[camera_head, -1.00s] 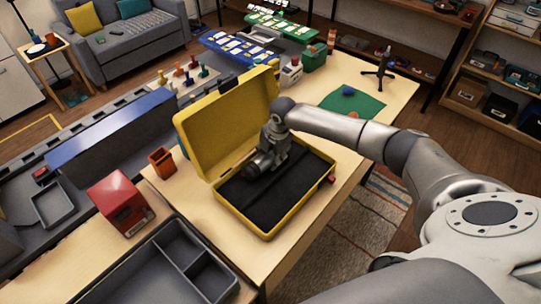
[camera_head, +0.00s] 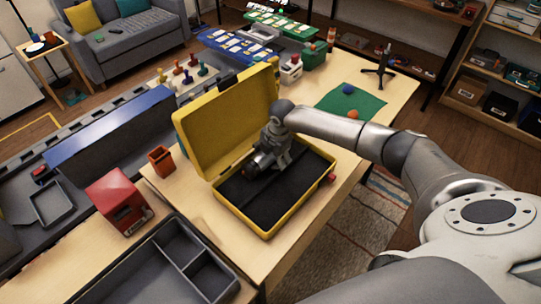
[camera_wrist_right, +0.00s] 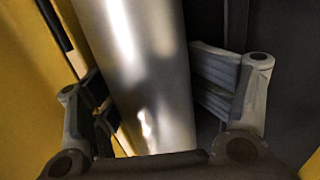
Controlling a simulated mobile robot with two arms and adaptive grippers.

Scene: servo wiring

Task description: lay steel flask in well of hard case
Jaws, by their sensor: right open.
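The hard case (camera_head: 228,118) is yellow and stands open on the table, with its lid up at the back and dark foam (camera_head: 262,203) in its base. My right gripper (camera_head: 256,169) is low over the far left part of the foam. In the right wrist view the shiny steel flask (camera_wrist_right: 145,75) runs between the two spread fingers of this gripper (camera_wrist_right: 160,108), with a gap showing at the right finger. Yellow case wall is to its left and dark foam to its right. In the head view the gripper hides the flask, and the well's outline cannot be made out.
A grey divided tray (camera_head: 168,262), a red box (camera_head: 118,200) and an orange cup (camera_head: 161,161) are left of the case. A green mat (camera_head: 350,103) with small balls and a black stand (camera_head: 383,68) are behind it at right.

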